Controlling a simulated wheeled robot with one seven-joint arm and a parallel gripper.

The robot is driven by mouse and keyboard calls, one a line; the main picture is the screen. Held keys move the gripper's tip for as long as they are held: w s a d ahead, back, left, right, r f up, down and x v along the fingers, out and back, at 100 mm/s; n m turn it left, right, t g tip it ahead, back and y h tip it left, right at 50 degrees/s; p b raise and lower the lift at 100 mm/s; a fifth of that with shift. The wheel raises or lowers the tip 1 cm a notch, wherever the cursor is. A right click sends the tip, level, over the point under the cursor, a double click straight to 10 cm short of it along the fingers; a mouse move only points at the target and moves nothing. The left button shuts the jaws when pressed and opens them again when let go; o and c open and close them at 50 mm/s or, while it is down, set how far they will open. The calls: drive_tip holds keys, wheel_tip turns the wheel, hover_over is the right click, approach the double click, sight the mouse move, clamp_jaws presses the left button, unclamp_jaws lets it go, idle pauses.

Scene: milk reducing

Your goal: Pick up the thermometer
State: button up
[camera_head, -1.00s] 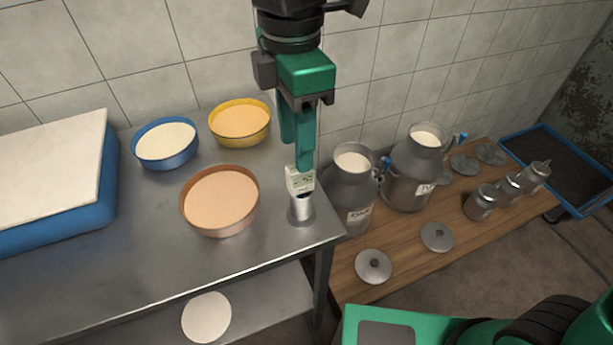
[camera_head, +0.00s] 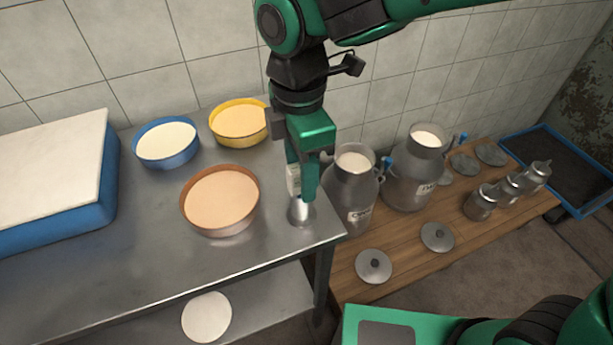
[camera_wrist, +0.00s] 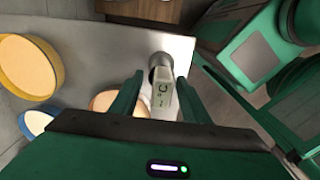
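The thermometer is a pale upright device with a small display; it stands in a small metal cup (camera_head: 301,213) near the right front corner of the metal table. In the head view my gripper (camera_head: 304,190) partly covers the thermometer (camera_head: 293,181). In the wrist view the thermometer (camera_wrist: 163,92) shows between the two green fingers of my gripper (camera_wrist: 160,82), with gaps on both sides. The gripper is open, lowered around the thermometer from above. The metal cup (camera_wrist: 160,61) also shows just beyond it.
A brown-rimmed pan (camera_head: 220,203) stands close left of the cup. A yellow pan (camera_head: 238,123) and a blue pan (camera_head: 166,144) are behind. Two metal milk cans (camera_head: 352,192) stand on the lower wooden bench (camera_head: 400,248) to the right. The front table area is clear.

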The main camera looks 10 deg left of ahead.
clamp_jaws()
drive_tip(key=shift+r, duration=0.15)
wheel_tip(320, 180, up, 16)
idle(0.8)
